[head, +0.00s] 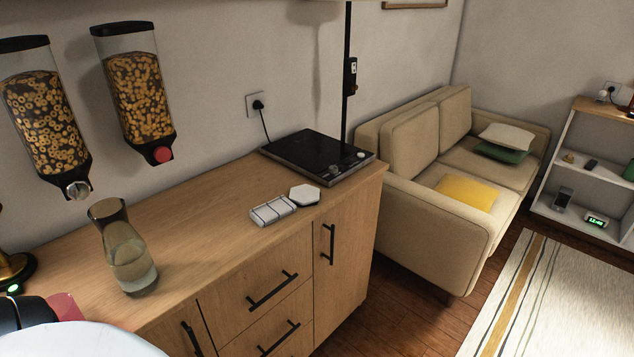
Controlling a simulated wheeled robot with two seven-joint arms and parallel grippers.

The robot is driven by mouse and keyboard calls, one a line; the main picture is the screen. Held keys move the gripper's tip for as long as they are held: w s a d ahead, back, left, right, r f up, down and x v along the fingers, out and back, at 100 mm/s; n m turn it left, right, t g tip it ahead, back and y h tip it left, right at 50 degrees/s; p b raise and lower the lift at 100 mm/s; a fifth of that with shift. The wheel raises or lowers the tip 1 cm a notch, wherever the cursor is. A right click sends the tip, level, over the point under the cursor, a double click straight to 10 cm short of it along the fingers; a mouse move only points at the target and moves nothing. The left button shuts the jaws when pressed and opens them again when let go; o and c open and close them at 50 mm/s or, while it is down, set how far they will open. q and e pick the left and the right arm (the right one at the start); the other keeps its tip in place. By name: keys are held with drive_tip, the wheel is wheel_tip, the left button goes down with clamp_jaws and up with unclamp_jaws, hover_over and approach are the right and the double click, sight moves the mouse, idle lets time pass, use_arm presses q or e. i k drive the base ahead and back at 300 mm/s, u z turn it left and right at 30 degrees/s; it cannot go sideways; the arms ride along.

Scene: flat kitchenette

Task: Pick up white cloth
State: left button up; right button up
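I cannot make out a white cloth for certain in the head view. Two small white things lie on the wooden counter (190,235) near its front edge: a flat hexagonal piece (304,194) and, just left of it, a pale rectangular tray with compartments (272,209). Neither clearly looks like cloth. A smooth white rounded shape fills the bottom left corner, cut off by the frame, and I cannot tell what it is. Neither of my grippers shows.
A glass carafe (130,262) stands on the counter at left. A black hob (316,157) sits at the far end. Two cereal dispensers (44,115) (138,85) hang on the wall. Beyond are a beige sofa (440,225), a white shelf (580,175) and a striped rug (560,300).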

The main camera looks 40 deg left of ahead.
sight(264, 214)
drive_tip(key=i, duration=0.65)
drive_tip(key=u, duration=2.7)
